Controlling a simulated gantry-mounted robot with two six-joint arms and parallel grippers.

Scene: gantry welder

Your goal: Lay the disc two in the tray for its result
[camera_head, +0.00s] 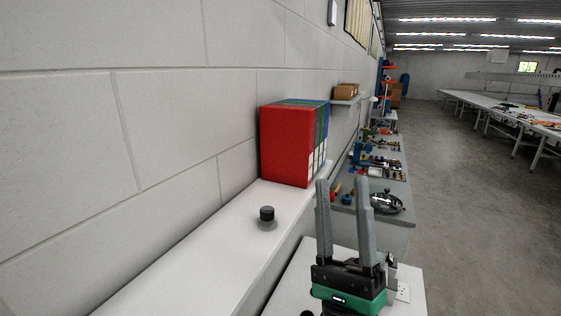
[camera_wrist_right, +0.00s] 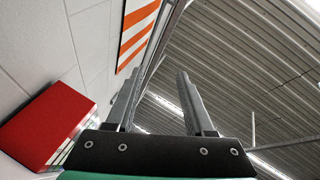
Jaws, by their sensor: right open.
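My right gripper (camera_head: 345,185) points upward in the head view, with its two grey fingers apart and nothing between them. It also shows in the right wrist view (camera_wrist_right: 158,92), open and empty, with the ceiling behind it. A small dark round knob on a grey round base (camera_head: 267,217) sits on the white ledge to the left of the gripper. I cannot tell whether it is the disc. No tray for a result can be made out. My left gripper is not in view.
Red, green and blue binders (camera_head: 287,145) stand on the white ledge (camera_head: 190,262) against the block wall. Behind the gripper, a bench (camera_head: 398,187) holds many small parts. A white surface (camera_head: 408,308) lies below the gripper. Open floor (camera_head: 470,210) is at the right.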

